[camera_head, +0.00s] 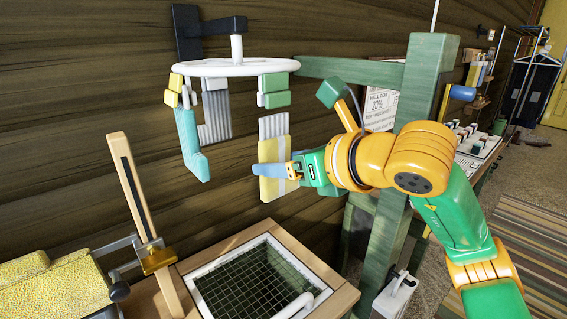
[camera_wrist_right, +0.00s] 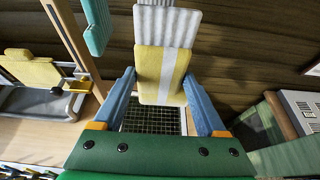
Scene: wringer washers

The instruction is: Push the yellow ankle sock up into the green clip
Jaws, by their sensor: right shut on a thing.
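The yellow ankle sock (camera_head: 269,186) has a pale grey ribbed cuff and a pale band. It hangs upright with its cuff on top. My right gripper (camera_head: 286,170) is shut on its body; the wrist view shows the sock (camera_wrist_right: 150,66) between the two blue fingers (camera_wrist_right: 160,80). The green clip (camera_head: 275,91) hangs from the right side of a white ring (camera_head: 236,68). The cuff's top edge is just below the clip, with a small gap in the head view. The clip is not clearly seen in the wrist view. My left gripper is out of view.
A teal sock (camera_head: 190,145) hangs under a yellow clip (camera_head: 174,88) at the ring's left. A grey ribbed piece (camera_head: 217,115) hangs behind. A green post (camera_head: 420,90) stands right of the ring. A wooden-rimmed tub (camera_head: 335,280) with a mesh is below.

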